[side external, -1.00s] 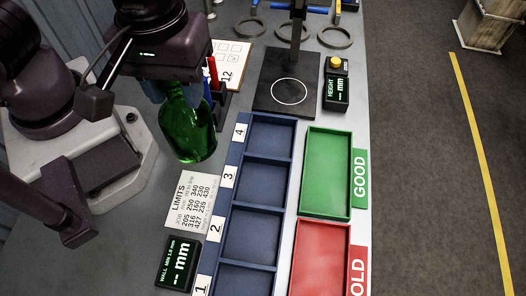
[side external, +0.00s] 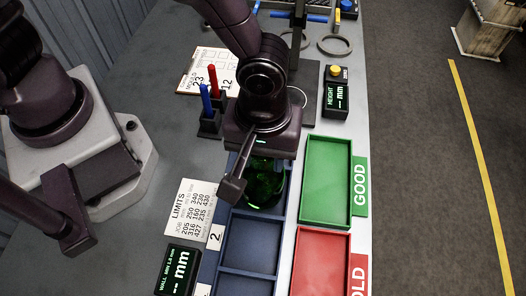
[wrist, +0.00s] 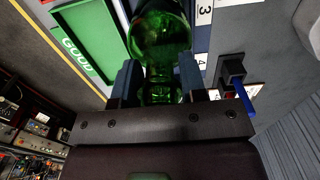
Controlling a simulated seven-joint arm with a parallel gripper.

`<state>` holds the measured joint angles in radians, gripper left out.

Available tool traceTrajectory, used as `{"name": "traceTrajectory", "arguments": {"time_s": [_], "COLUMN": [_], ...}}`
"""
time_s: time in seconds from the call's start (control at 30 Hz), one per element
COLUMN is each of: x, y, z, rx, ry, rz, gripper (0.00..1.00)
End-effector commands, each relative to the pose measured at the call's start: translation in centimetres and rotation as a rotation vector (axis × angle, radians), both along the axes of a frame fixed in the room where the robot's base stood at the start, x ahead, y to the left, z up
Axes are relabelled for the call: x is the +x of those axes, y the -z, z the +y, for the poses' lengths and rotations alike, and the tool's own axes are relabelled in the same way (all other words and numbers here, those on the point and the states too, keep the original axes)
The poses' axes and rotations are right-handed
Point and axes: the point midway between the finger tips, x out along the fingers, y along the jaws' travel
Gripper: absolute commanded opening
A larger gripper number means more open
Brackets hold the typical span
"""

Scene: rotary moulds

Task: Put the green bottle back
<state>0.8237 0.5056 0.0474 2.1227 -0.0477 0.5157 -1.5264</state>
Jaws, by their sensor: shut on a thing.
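The green bottle (side external: 262,188) hangs roughly upright below my gripper (side external: 262,150) in the side external view. My gripper is shut on its neck; in the wrist view the bottle (wrist: 160,30) shows between the two fingers of my gripper (wrist: 159,74). The bottle is at compartment 3 of the blue tray (side external: 229,222). I cannot tell whether its base touches the tray floor. My gripper and arm hide compartment 4 and part of compartment 3 in the side external view. Compartment 2 (side external: 249,257) is empty.
Right of the blue tray lie an empty green GOOD tray (side external: 326,180) and an empty red tray (side external: 320,260). A height gauge display (side external: 336,97), a pen holder (side external: 210,122), a LIMITS card (side external: 191,208) and a wall gauge display (side external: 178,270) stand around it.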

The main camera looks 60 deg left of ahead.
Motion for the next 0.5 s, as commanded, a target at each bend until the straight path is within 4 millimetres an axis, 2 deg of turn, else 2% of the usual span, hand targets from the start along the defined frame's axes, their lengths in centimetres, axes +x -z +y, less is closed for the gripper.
{"name": "traceTrajectory", "arguments": {"time_s": [0.1, 0.47, 0.5], "x": [0.01, 0.01, 0.00], "y": [0.81, 1.16, 1.12], "z": [-0.01, 0.01, 0.01], "rx": [-0.001, -0.001, -0.001], "ry": [0.000, -0.001, -0.001], "rz": [0.000, -0.001, -0.001], "gripper": [0.00, 0.00, 0.48]}}
